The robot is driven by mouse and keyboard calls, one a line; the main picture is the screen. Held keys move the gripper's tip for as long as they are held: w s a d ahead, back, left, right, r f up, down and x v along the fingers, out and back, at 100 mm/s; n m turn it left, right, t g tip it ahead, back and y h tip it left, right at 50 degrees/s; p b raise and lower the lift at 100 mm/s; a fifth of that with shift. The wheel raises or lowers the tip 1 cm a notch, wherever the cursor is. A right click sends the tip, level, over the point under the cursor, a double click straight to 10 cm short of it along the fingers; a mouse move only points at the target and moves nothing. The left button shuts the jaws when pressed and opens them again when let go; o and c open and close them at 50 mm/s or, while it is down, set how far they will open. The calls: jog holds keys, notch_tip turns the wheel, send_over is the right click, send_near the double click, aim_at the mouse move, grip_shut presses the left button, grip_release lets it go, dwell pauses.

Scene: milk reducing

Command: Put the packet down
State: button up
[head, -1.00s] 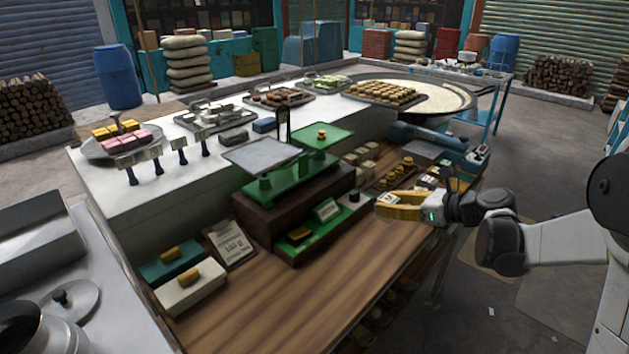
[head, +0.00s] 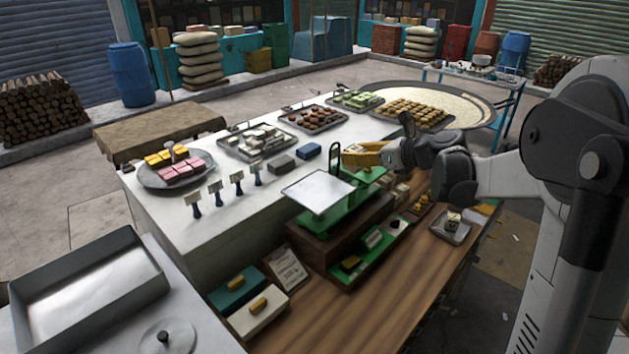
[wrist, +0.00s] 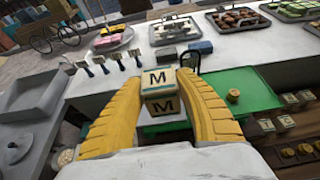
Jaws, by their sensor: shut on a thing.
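The packet (wrist: 160,92) is a small cream block marked with a black M on two faces. My gripper (wrist: 163,95) is shut on it, with a yellow finger on each side. In the head view my gripper (head: 362,155) is over the scale's right side, near the green pan (head: 369,175), and the packet is hard to make out there. The green scale (head: 322,222) has a pale grey pan (head: 318,190) on its left. A brass weight (wrist: 233,95) sits on the green pan in the wrist view. The gap under the packet cannot be judged.
A small metal tray (head: 450,233) with another packet (head: 453,219) lies on the wooden counter (head: 395,292) at right. Price tags on posts (head: 238,184), a blue block (head: 308,151) and sweet trays (head: 258,143) stand on the white counter behind. Bare wood shows in front of the scale.

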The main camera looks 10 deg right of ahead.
jog(key=w+a+f, duration=0.1)
jog(key=a, duration=0.1)
jog(key=w+a+f, duration=0.1)
jog(key=a+f, duration=0.1)
jog(key=w+a+f, duration=0.1)
jog(key=a, duration=0.2)
jog(key=shift+a+f+b, duration=0.1)
jog(key=shift+f+b, duration=0.2)
jog(key=shift+f, duration=0.05)
notch_tip(320, 180, down, 4)
jog(key=shift+f+b, duration=0.1)
jog(key=shift+b, duration=0.3)
